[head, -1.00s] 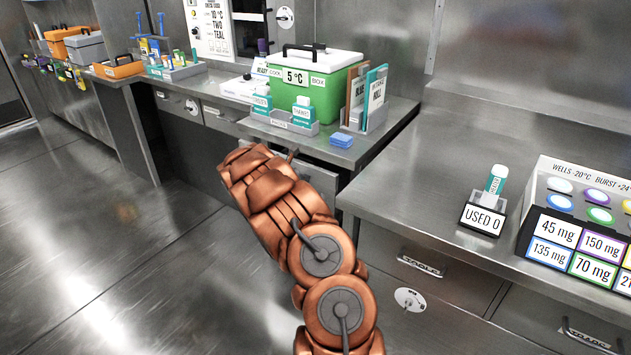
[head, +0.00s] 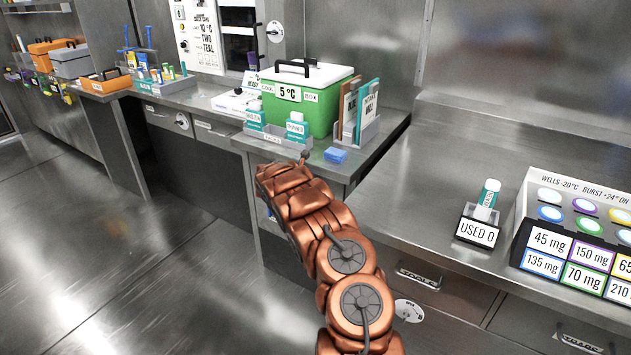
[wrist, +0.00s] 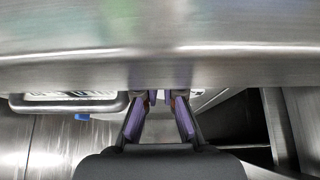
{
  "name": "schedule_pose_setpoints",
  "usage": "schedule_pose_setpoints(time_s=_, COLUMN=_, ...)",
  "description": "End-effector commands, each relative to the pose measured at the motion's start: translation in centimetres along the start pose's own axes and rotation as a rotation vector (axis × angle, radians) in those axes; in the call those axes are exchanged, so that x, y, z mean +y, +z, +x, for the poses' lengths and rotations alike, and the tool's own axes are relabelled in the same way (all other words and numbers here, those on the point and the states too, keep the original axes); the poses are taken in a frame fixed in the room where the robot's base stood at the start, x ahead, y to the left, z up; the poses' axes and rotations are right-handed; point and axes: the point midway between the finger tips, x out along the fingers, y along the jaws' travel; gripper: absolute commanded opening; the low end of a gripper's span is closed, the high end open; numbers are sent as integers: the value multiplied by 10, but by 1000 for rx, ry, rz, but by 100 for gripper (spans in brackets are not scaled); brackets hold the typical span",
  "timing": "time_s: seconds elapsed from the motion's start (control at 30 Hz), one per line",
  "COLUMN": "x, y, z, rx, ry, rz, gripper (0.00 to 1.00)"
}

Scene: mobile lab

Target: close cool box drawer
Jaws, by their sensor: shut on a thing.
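The green cool box (head: 312,105), with a white lid and a 5 °C label, stands on the steel counter. The drawer beneath it is mostly hidden by my copper arm in the head view, so I cannot tell how far out it is. In the wrist view my gripper (wrist: 158,98) reaches under the counter's front edge (wrist: 160,68). Its purple-padded fingers are close together on a thin part at the drawer front, which looks like its handle and is mostly hidden. A dark opening (wrist: 235,122) shows right of the fingers.
A labelled pull (wrist: 70,100) is left of my fingers. Bottles in a rack (head: 280,135), a blue block (head: 335,155) and upright folders (head: 362,112) stand near the counter edge. The right counter (head: 425,185) holds a used-bottle stand (head: 478,228) and a well box (head: 570,235). Floor at left is clear.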

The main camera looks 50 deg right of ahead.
Motion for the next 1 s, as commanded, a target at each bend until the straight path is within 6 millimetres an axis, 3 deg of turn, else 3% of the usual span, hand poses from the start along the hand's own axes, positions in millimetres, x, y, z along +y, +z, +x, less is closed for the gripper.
schedule_pose_setpoints(time_s=0.03, x=-4, y=7, z=3, rx=-7, ry=-2, rz=5, gripper=0)
schedule_pose_setpoints(time_s=0.47, x=-7, y=8, z=2, rx=-12, ry=-5, rz=10, gripper=0)
schedule_pose_setpoints(time_s=0.8, x=4, y=-16, z=-34, rx=-8, ry=6, rz=-1, gripper=0)
schedule_pose_setpoints(time_s=1.0, x=4, y=-19, z=-60, rx=-6, ry=5, rz=-3, gripper=0)
